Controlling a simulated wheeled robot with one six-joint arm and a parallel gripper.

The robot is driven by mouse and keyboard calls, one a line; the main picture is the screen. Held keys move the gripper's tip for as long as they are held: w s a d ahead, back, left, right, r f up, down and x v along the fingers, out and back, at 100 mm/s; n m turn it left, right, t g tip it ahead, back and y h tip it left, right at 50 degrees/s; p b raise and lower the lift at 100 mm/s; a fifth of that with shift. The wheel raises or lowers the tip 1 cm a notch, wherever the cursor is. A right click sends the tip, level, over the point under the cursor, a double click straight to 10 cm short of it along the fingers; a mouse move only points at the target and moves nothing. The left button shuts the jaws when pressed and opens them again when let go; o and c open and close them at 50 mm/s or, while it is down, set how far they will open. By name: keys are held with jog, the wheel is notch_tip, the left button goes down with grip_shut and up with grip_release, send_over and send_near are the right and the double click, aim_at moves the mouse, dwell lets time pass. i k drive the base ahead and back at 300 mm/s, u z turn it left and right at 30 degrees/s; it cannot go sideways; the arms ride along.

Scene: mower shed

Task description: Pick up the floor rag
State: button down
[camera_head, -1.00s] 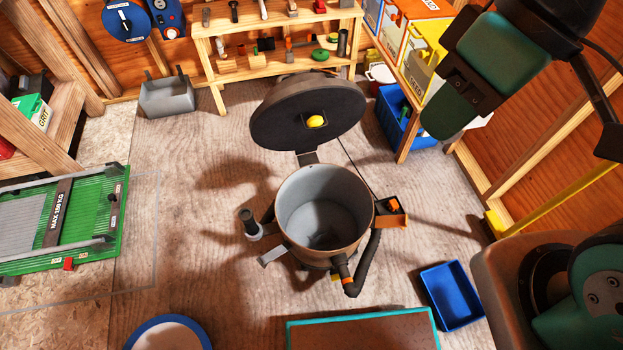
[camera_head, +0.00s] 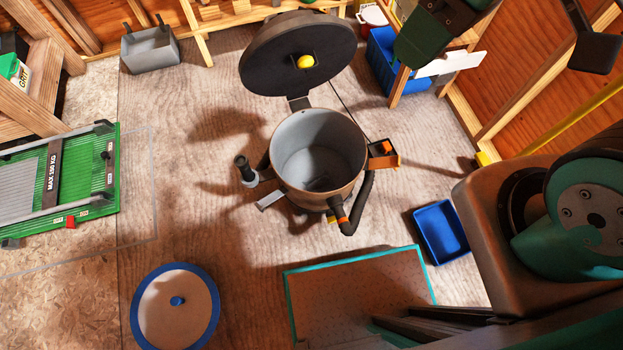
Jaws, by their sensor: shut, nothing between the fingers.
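I cannot make out a floor rag in the head view. The floor shows an open metal drum (camera_head: 318,160) with a dark round lid (camera_head: 297,52) raised behind it. Parts of my arm show at the top right and right edge, but the fingers of my gripper are not visible. Nothing held shows in the view.
A blue-rimmed disc (camera_head: 176,327) and a teal-edged mat (camera_head: 345,290) lie at the front. A blue tray (camera_head: 440,233) is right of the drum. A green platform (camera_head: 90,190) is at left, a grey bin (camera_head: 150,52) at back left. Bare floor lies between platform and drum.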

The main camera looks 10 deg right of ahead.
aim_at(318, 184)
jog(key=u, duration=0.25)
jog(key=k, duration=0.4)
jog(key=z, duration=2.6)
jog(key=k, duration=1.7)
jog(key=u, duration=1.4)
jog(key=i, duration=1.65)
